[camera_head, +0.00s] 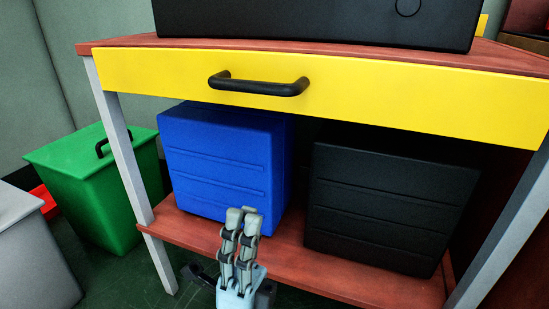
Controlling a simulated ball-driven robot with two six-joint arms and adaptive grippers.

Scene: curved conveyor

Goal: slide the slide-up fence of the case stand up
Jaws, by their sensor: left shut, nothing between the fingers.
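The case stand has a reddish-brown top (130,41), grey legs and a lower shelf (190,230). A wide yellow panel (420,95) with a black bar handle (258,87) spans its front, just under the top. I cannot tell whether this panel is the slide-up fence; no other fence shows clearly. A blue case (215,160) and a black case (390,205) sit on the lower shelf. My left gripper (242,212) is shut and empty, fingers pointing up, in front of the shelf and the blue case, well below the handle. My right gripper is out of view.
A large black case (310,20) rests on the stand's top. A green lidded bin (95,190) stands left of the stand, with a grey container (30,250) nearer. A red object (45,202) lies between them. Open space lies between my gripper and the handle.

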